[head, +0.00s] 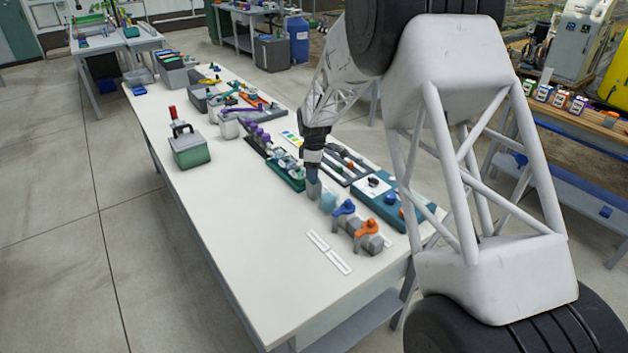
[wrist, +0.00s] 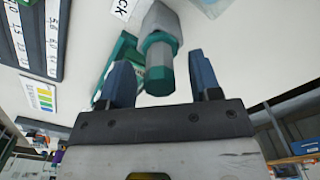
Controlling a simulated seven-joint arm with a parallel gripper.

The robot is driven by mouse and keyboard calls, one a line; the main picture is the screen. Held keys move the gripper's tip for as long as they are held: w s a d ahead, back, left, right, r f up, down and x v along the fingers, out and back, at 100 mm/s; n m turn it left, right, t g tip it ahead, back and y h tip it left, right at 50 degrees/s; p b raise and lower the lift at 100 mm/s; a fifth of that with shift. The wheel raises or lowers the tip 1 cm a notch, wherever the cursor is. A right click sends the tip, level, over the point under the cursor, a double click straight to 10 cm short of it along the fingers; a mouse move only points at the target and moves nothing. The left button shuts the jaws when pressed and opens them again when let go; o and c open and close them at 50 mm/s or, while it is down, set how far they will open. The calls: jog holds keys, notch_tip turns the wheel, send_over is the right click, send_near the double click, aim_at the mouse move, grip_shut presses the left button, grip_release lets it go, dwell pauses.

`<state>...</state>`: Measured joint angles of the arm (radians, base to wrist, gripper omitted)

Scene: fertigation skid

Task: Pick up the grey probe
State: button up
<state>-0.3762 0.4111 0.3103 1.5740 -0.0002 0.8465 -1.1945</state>
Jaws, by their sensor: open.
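My gripper (head: 313,168) is over the right side of the long white table, pointing down. In the wrist view my gripper (wrist: 162,80) is open, with one dark blue finger on each side of a grey piece with a teal six-sided end, which looks like the grey probe (wrist: 160,22). The teal end lies between the fingers, with a gap to each one visible. A small grey-blue shape (head: 314,188) shows just under the gripper in the head view. My fingertips are too small there to tell apart.
A teal tray (head: 395,208) and a dark rack (head: 345,162) lie close to the right of the gripper. Blue-handled and orange-handled valves (head: 368,230) stand in front. A green box (head: 188,148) stands at left. The table's front-left area is clear.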

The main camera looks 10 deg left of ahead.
jog(key=shift+f, duration=0.35)
dwell(0.3)
jog(key=c, duration=1.1)
jog(key=shift+o, duration=0.2)
jog(key=shift+r, duration=5)
jog(key=s+d+f, duration=0.1)
jog(key=s+d, duration=0.4)
jog(key=shift+s+d, duration=0.35)
